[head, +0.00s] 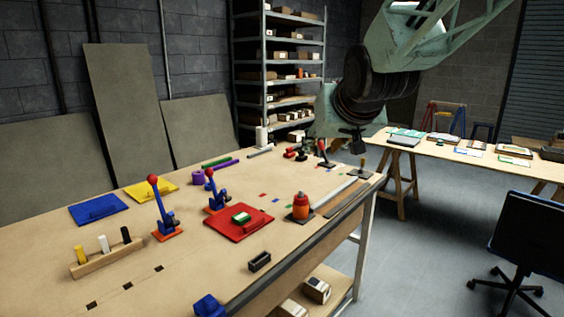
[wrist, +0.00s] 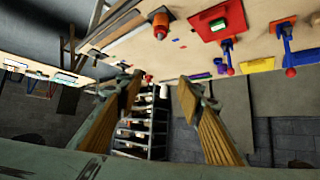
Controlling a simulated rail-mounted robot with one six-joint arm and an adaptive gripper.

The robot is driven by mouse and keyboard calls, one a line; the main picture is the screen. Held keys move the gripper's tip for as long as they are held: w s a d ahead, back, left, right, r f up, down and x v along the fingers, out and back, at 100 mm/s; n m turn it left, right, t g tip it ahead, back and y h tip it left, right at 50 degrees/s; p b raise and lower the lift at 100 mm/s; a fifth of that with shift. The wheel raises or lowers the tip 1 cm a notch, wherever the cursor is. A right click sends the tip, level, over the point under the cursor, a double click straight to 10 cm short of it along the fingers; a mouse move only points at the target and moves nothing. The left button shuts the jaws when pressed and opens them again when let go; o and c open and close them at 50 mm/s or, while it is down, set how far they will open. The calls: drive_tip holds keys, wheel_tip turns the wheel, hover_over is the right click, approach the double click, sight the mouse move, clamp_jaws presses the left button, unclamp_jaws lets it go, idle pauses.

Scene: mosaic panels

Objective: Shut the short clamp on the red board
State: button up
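The red board (head: 225,227) lies flat on the workbench, with a green and white piece (head: 241,217) on it. A short blue clamp (head: 213,193) with a red knob and orange base stands at the board's back left; its handle points up. A taller similar clamp (head: 164,212) stands apart to the left, handle up. In the wrist view, seen upside down, the red board (wrist: 207,28), short clamp (wrist: 228,56) and taller clamp (wrist: 286,50) are at the upper right. My gripper (wrist: 160,88) is open and empty, well away from the clamps, above the bench's far right end (head: 355,143).
Blue (head: 85,210) and yellow (head: 160,186) boards lie left. A peg rack (head: 105,262), orange bottle (head: 301,207) and black block (head: 260,261) stand on the bench. Another red-handled clamp (head: 323,151) is at the far end. Shelves (head: 292,75) stand behind.

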drive_tip(key=s+d+f+g, duration=0.2)
drive_tip(key=s+d+f, duration=0.1)
drive_tip(key=s, duration=1.2)
drive_tip(key=s+d+f+g+h, duration=0.1)
drive_tip(key=s+d+f+g, duration=0.1)
drive_tip(key=s, duration=1.4)
drive_tip(key=s+d+f+m+g, duration=0.1)
drive_tip(key=s+d+f, duration=0.3)
drive_tip(key=s, duration=1.2)
drive_tip(key=shift+d+f+g+h, duration=0.3)
drive_tip(key=shift+d+g, duration=0.4)
drive_tip(key=shift+g, duration=0.1)
drive_tip(key=shift+a, duration=0.1)
drive_tip(key=shift+c, duration=0.2)
